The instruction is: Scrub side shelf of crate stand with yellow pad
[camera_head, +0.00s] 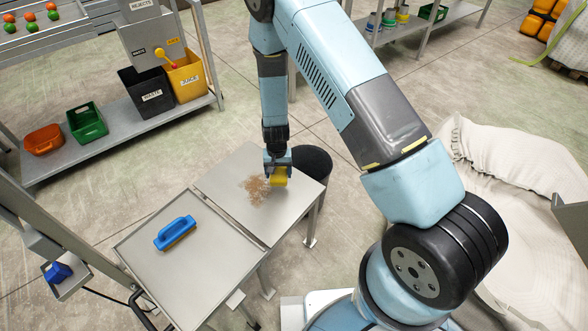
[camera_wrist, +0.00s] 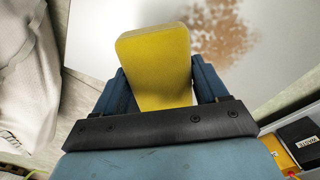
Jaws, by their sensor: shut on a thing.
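My gripper (camera_head: 278,172) is shut on the yellow pad (camera_head: 279,177), which also shows large between the blue fingers in the wrist view (camera_wrist: 155,65). The pad is over the side shelf (camera_head: 225,183), a flat grey metal plate. A brown, speckled patch of dirt (camera_head: 255,190) lies on the shelf just left of the pad. In the wrist view the dirt (camera_wrist: 220,30) shows to the right of the pad. I cannot tell whether the pad touches the shelf.
A blue-handled brush (camera_head: 175,232) lies on the adjoining metal top (camera_head: 150,265). A dark round bin (camera_head: 312,165) stands behind the shelf. A rack with black (camera_head: 145,95) and yellow (camera_head: 187,77) bins is at the upper left. Pale sacks (camera_head: 500,200) lie at right.

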